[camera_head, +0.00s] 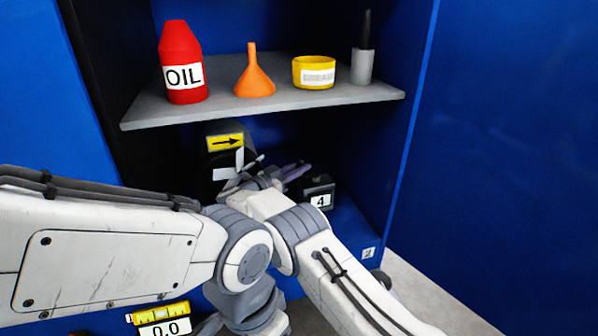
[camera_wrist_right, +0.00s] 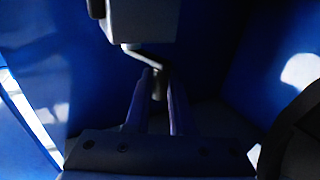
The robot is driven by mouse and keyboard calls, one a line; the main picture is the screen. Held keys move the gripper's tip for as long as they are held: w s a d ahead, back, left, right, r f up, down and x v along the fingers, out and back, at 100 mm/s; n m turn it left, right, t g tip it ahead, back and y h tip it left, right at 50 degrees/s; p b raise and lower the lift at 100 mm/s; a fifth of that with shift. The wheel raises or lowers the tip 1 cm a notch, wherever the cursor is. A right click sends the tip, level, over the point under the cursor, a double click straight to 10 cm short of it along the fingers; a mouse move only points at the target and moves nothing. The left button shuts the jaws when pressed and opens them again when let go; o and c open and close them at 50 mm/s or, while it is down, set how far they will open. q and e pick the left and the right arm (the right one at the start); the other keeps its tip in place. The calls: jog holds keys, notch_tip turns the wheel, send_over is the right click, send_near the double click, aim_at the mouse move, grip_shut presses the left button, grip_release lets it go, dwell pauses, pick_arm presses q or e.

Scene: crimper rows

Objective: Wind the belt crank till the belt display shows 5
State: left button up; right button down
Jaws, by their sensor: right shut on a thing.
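A small dark box with a white display reading 4 (camera_head: 320,201) sits in the blue cabinet below the shelf. In the head view my right gripper (camera_head: 298,171), with purple fingers, is just to its upper left. In the right wrist view the fingers (camera_wrist_right: 157,105) are shut around the dark handle of a crank (camera_wrist_right: 147,56), whose bent arm reaches up to a pale box (camera_wrist_right: 141,20). In the head view the crank is mostly hidden by my wrist. I cannot see my left gripper.
Above, a grey shelf (camera_head: 130,122) holds a red oil bottle (camera_head: 183,65), orange funnel (camera_head: 253,75), yellow tin (camera_head: 313,72) and grey pot (camera_head: 363,67). A display reads 0.0 (camera_head: 165,328) at lower left.

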jog(key=shift+a+m+g+h+b, duration=0.15)
jog(key=shift+m+g+h+b, duration=0.25)
jog(key=shift+g+b, duration=0.1)
jog(key=shift+r, duration=0.1)
jog(key=c, duration=0.8)
grip_release()
jog(key=shift+o, duration=0.2)
